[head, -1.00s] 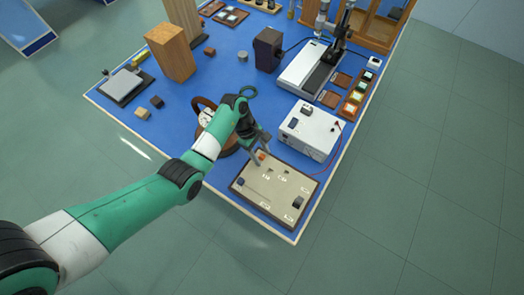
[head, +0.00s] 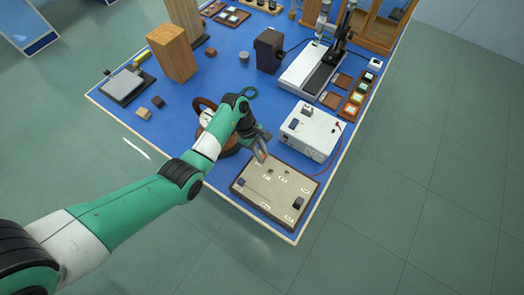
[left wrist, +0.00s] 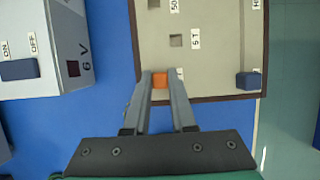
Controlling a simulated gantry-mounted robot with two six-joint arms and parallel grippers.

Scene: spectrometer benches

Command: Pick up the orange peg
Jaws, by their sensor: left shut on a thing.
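The orange peg (left wrist: 160,79) is between the fingertips of my left gripper (left wrist: 160,82) in the left wrist view, with a finger against each side. My left gripper (head: 263,156) is shut on it over the upper left edge of the beige board (head: 268,200). The board also shows in the left wrist view (left wrist: 220,55), with square holes and printed labels. In the head view the peg is mostly hidden by the fingers. I cannot tell whether the peg is clear of its hole. My right gripper is not in view.
A dark blue block (left wrist: 248,81) sits on the board near its edge. A dark block (head: 298,203) stands at its right side. A white power box (head: 312,130) with a red lead is just behind the board. A round brown-based instrument (head: 226,145) stands close beside my left arm.

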